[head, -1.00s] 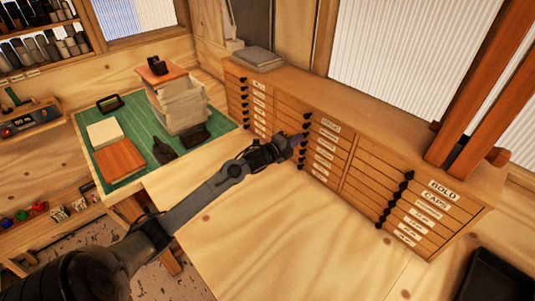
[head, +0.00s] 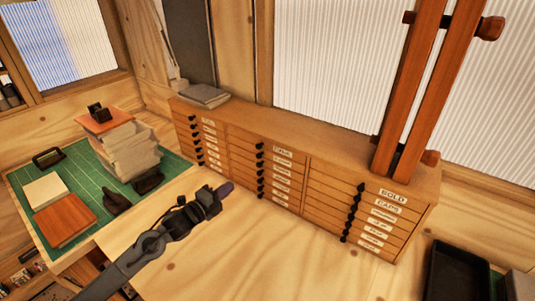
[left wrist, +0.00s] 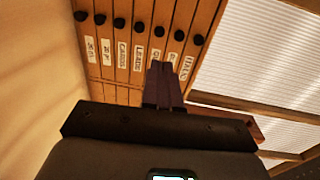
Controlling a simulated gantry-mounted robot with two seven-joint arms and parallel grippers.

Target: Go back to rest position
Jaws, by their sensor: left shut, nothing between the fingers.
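My left gripper (head: 224,189) is shut and empty. In the head view it hangs over the pale wooden bench, in front of the drawer cabinet (head: 330,175) and apart from it. In the left wrist view the shut fingers (left wrist: 164,88) point toward a column of labelled drawers with black knobs (left wrist: 140,27). All the cabinet's drawers look closed. My right gripper is not in view.
The bench top (head: 270,255) is mostly clear. A green cutting mat (head: 95,190) on the left bears a paper stack (head: 130,150), an orange-brown block (head: 65,221) and dark tools. A black tray (head: 455,275) lies at the lower right.

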